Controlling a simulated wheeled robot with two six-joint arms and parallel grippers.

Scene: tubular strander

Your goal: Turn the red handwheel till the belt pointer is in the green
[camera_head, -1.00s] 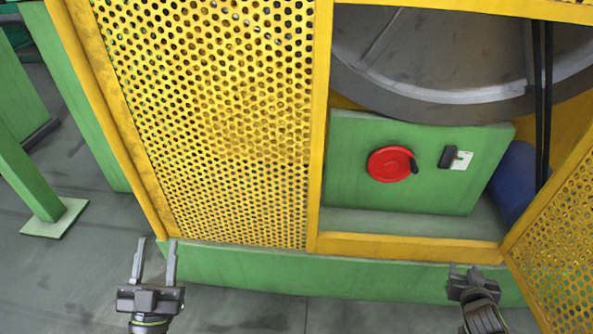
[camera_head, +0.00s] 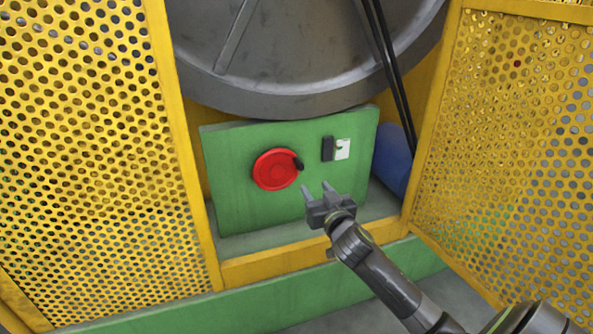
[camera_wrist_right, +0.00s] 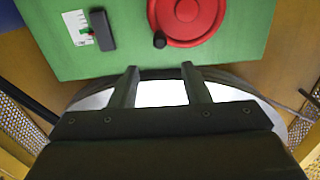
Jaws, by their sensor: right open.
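The red handwheel (camera_head: 272,170) is on the green panel inside the open guard. Its dark crank knob (camera_head: 298,163) is at the wheel's right edge. The handwheel (camera_wrist_right: 186,18) and knob (camera_wrist_right: 160,40) also show at the top of the right wrist view. A white scale card (camera_head: 343,149) with a small green patch is beside a dark block (camera_head: 327,149), right of the wheel. My left gripper is out of view.
Yellow perforated guards flank the opening, on the left (camera_head: 85,150) and right (camera_head: 510,150). A large grey wheel (camera_head: 300,50) is above the panel with black belts (camera_head: 388,75) at its right. A blue cylinder (camera_head: 392,158) is behind. A yellow sill (camera_head: 300,260) crosses below.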

